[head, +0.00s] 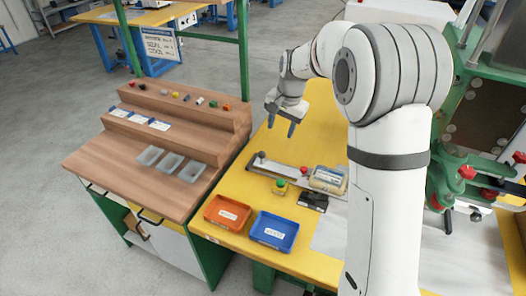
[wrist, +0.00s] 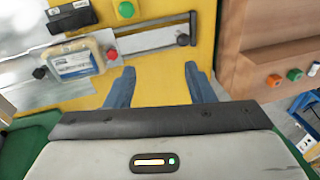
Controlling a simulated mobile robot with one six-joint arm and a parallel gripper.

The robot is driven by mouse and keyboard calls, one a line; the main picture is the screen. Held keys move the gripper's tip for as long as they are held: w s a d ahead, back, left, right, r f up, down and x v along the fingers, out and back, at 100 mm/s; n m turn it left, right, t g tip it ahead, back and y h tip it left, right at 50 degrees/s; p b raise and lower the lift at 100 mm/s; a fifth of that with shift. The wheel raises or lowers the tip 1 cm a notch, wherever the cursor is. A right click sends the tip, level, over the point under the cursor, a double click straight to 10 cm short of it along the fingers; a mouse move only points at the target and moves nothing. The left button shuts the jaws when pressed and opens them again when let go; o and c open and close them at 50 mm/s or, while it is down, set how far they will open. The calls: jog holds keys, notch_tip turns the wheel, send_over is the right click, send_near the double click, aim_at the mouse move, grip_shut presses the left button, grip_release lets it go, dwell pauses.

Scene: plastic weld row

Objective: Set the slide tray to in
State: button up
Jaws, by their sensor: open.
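What looks like the slide tray is a pale metal strip (head: 277,165) lying on the yellow tabletop, with a grey post at its left end and a red knob (head: 305,171) near its right end. In the wrist view the strip (wrist: 148,41) lies beyond my fingertips, with the red knob (wrist: 112,54) towards the left and a dark end piece (wrist: 183,40) at the right. I cannot tell the tray's in or out position. My gripper (head: 281,124) is open and empty above the table, apart from the strip; its two blue-grey fingers also show in the wrist view (wrist: 159,68).
A labelled pale block (head: 327,180) sits beside the strip's right end. A green button on a yellow base (head: 280,186), a black device (head: 314,202), an orange tray (head: 227,213) and a blue tray (head: 274,231) are nearer. A wooden stepped bench (head: 120,170) stands left, a green machine right.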

jog(key=m+b, duration=0.1)
jog(key=b, duration=0.1)
send_over(262, 152)
jog(key=d, duration=0.1)
notch_tip(262, 152, down, 10)
jog(key=f, duration=0.7)
jog(key=shift+a+f+p, duration=0.1)
jog(key=shift+a+p, duration=0.2)
jog(key=shift+a, duration=0.1)
jog(key=shift+c, duration=0.3)
grip_shut()
